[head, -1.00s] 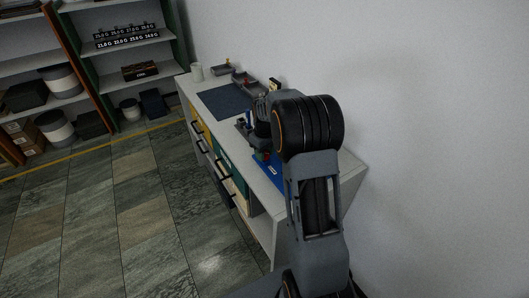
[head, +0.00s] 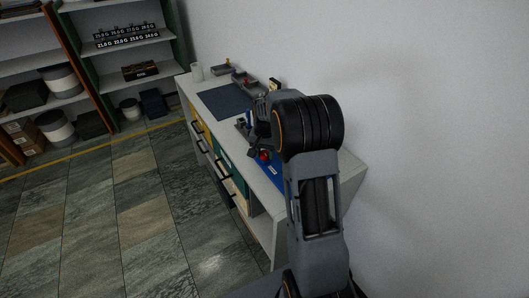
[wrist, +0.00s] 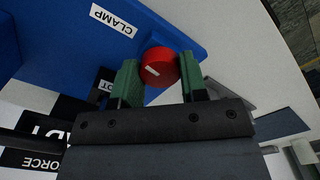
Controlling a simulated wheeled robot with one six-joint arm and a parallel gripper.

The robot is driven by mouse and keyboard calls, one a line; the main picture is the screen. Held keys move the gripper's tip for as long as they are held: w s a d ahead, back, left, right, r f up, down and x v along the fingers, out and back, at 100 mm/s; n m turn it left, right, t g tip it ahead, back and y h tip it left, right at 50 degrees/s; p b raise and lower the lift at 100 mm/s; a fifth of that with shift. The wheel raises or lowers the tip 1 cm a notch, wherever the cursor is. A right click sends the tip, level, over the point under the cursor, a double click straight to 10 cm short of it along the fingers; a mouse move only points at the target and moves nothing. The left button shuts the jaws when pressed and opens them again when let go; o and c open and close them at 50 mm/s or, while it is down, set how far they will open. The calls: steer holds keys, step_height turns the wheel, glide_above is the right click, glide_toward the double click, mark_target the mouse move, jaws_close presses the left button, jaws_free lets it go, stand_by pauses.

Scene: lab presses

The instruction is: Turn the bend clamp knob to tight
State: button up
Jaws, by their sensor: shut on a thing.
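The red bend clamp knob (wrist: 158,66) sits on the blue press body (wrist: 60,45), near a white label reading CLAMP (wrist: 113,20). A short white pointer mark shows on the knob's face. My gripper (wrist: 159,72) has its green fingers shut on the knob from both sides. In the head view the knob (head: 264,155) is a small red spot below my gripper, at the blue press base (head: 272,171). My own arm hides much of the press there. No tight mark is readable beside the knob.
The press stands on a pale bench (head: 245,208) against the wall. Black and white labels (wrist: 40,130) lie close to my gripper. The tiled floor left of the bench is clear.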

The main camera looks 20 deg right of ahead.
mark_target(265, 153)
steer(key=m, duration=0.4)
steer(key=shift+m, duration=0.4)
steer(key=m, duration=0.3)
steer(key=shift+m, duration=0.3)
steer(key=m, duration=0.7)
steer(key=o, duration=0.9)
step_height(265, 153, up, 14)
steer(key=shift+f, duration=0.1)
stand_by(0.6)
